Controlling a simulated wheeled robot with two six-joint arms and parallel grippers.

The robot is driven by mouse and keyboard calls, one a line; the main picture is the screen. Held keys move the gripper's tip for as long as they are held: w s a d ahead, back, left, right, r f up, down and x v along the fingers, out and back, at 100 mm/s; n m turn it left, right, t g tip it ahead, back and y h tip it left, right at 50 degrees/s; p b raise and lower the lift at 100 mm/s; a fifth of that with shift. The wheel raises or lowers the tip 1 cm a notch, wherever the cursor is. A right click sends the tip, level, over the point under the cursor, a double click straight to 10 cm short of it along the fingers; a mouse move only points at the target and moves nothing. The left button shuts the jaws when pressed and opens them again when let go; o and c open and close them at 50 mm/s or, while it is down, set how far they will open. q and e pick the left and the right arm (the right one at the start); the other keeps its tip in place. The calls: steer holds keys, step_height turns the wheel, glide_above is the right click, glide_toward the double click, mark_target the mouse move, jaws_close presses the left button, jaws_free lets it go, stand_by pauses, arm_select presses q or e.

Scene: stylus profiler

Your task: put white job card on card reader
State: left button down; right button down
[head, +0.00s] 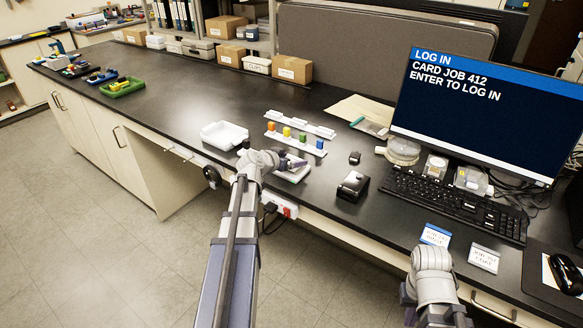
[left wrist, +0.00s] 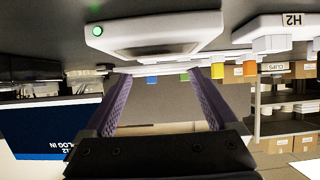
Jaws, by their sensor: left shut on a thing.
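The card reader looks to be the low white device (head: 294,176) near the desk's front edge; the left wrist view shows a white device with a green light (left wrist: 150,38). My left gripper (head: 292,163) is just above it in the head view, apart from it in the wrist view. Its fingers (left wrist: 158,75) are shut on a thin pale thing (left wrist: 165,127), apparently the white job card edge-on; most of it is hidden. A blue-striped card (head: 435,236) and a white lettered piece (head: 484,259) lie before the keyboard. My right gripper (head: 455,312) is low, its fingers not clear.
A rack with coloured blocks (head: 300,139) stands behind the reader, with a white tray (head: 224,135) to its left. A black box (head: 353,186) is to its right. The monitor (head: 485,115) and keyboard (head: 455,203) fill the right side. The desk's left middle is clear.

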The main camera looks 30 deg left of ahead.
arm_select(q)
steer(key=shift+f, duration=0.65)
steer(key=shift+r, duration=0.15)
arm_select(e)
steer(key=shift+f, duration=0.5)
steer(key=shift+f, duration=0.1)
arm_select(q)
jaws_free()
steer(key=shift+s+r, duration=0.2)
steer(key=p+v, duration=0.5)
steer(key=v, duration=0.6)
steer(key=shift+s, duration=0.25)
arm_select(e)
steer(key=shift+r, duration=2.85)
